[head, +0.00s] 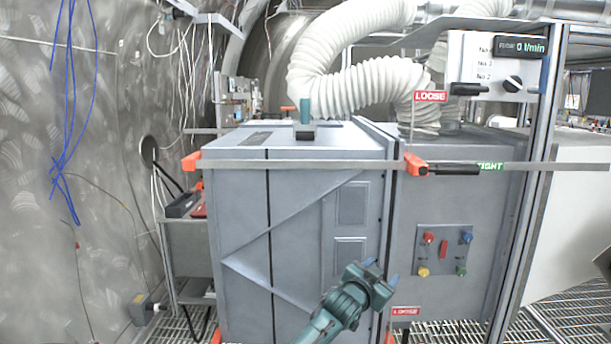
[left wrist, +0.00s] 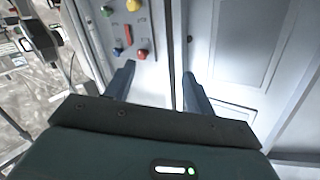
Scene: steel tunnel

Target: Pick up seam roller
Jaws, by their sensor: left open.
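An upright teal handle on a dark block (head: 305,118) stands on top of the grey cabinet (head: 240,230); it may be the seam roller, but it is too small to be sure. My left gripper (head: 381,271) is in front of the cabinet, well below its top and apart from that object. It is open, and in the left wrist view its two blue fingers (left wrist: 158,85) have nothing between them. They point toward the grey cabinet front and the panel with coloured knobs (left wrist: 130,30). The teal object does not show in the left wrist view. My right gripper is not in view.
A flat bar (head: 300,165) with orange clamps (head: 416,165) crosses the cabinet front near its top. White ribbed hoses (head: 370,85) hang behind and above the top. A metal post (head: 520,180) stands at right. A small side cart (head: 185,235) stands at left.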

